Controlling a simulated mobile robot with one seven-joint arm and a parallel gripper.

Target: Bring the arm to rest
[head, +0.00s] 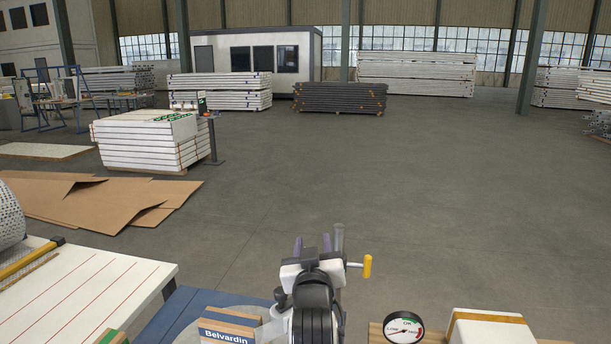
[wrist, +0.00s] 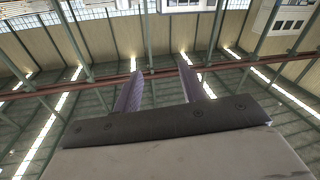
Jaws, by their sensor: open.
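My gripper (head: 312,242) stands at the bottom middle of the head view, with its fingers pointing up and away over the hall floor. In the wrist view my gripper (wrist: 158,66) shows two purple fingers set apart, with nothing between them.
A yellow handle (head: 367,266) on a shaft is just right of my gripper. A round gauge (head: 404,328) and white box (head: 487,328) stand at lower right. Open floor (head: 440,200) lies beyond.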

